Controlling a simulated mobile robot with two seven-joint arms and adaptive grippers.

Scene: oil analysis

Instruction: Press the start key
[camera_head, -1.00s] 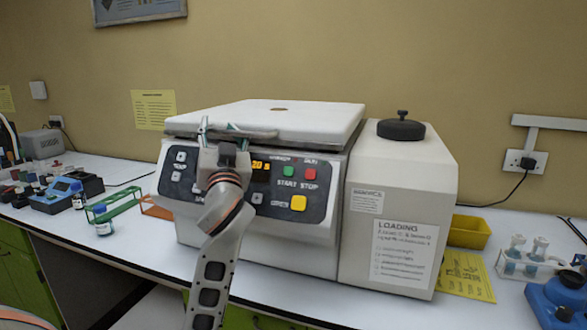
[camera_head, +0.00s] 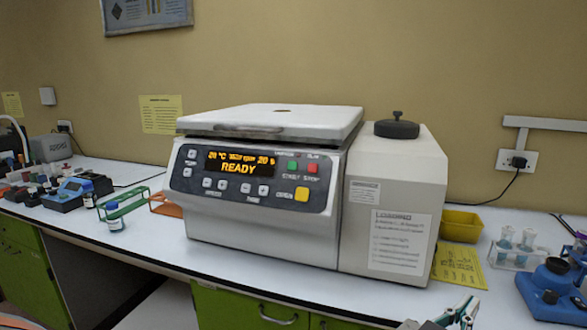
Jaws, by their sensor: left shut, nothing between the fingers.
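The green start key (camera_head: 292,166) is on the upper right of the dark control panel of the centrifuge (camera_head: 262,233), left of the red stop key (camera_head: 312,168). The lit display (camera_head: 240,163) reads READY in orange. Nothing covers the panel. The centrifuge lid (camera_head: 270,121) is down. My left gripper (camera_head: 462,313) shows only partly at the bottom edge, right of centre. It is shut and empty, well below and to the right of the start key, touching nothing visible. My right gripper is not in view.
A white box with a black knob (camera_head: 397,128) stands against the centrifuge's right side. A yellow tray (camera_head: 461,225), a vial rack (camera_head: 513,254) and a blue device (camera_head: 553,290) are further right. A green rack (camera_head: 124,205) and bottles stand left. The bench front is clear.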

